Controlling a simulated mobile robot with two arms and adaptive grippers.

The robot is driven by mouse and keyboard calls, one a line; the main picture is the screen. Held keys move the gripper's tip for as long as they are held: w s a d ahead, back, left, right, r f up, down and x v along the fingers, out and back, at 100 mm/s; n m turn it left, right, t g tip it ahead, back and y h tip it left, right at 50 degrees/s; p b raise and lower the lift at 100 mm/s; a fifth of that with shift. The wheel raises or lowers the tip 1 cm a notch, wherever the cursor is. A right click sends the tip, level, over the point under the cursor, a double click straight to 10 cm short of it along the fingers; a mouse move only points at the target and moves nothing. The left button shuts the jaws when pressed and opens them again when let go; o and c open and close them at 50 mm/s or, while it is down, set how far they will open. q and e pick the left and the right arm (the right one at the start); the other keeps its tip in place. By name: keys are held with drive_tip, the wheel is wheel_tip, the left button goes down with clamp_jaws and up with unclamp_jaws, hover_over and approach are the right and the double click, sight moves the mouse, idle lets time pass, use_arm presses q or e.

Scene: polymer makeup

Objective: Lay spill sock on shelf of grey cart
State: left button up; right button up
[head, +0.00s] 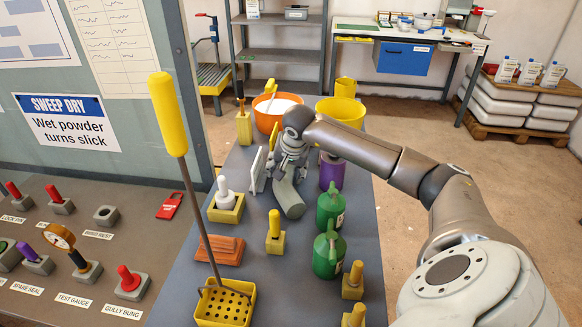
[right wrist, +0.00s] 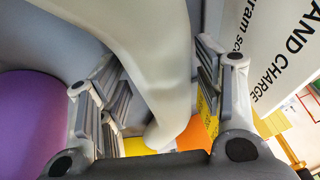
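The spill sock (head: 289,200) is a thick, light grey, bent roll on the grey worktop (head: 258,262). My right gripper (head: 290,165) is over its far part. In the right wrist view the sock (right wrist: 165,70) runs between the two fingers of the right gripper (right wrist: 163,95). The fingers stand apart on either side of it, with small gaps showing, so the gripper looks open. My left gripper is out of view. A grey shelf unit (head: 280,53) stands at the back; I cannot tell whether it is the grey cart.
A white sign (head: 256,172) stands close left of the gripper. A purple container (head: 331,173) and green jugs (head: 328,250) stand right. An orange bucket (head: 275,108) and yellow bucket (head: 342,112) are behind. A yellow-handled tool (head: 192,190) rises from a yellow basket (head: 224,308) in front.

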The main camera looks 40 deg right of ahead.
drive_tip(key=c, duration=0.9)
